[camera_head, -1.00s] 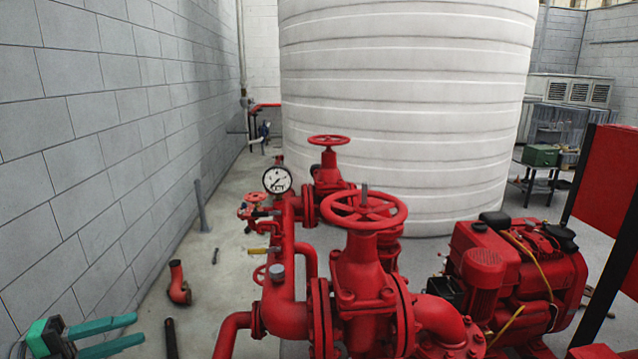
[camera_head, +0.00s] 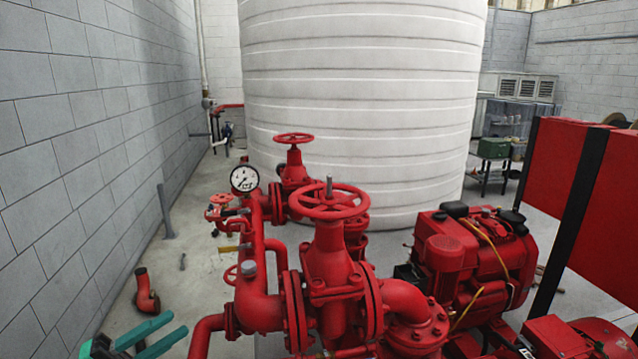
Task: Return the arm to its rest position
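My gripper (camera_head: 166,335) is at the bottom left of the head view, with two green fingers pointing right. The fingers are apart with a gap between them, and nothing shows in the gap. It is left of the red pump pipework and in front of the grey block wall. The rest of my arm is cut off by the bottom edge of the picture.
A red valve with a large handwheel (camera_head: 329,200) and a pressure gauge (camera_head: 245,179) stand at the centre. A red engine (camera_head: 470,262) and red cabinet (camera_head: 570,180) are at right. A white tank (camera_head: 360,110) is behind. A red elbow pipe (camera_head: 146,292) stands on the floor.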

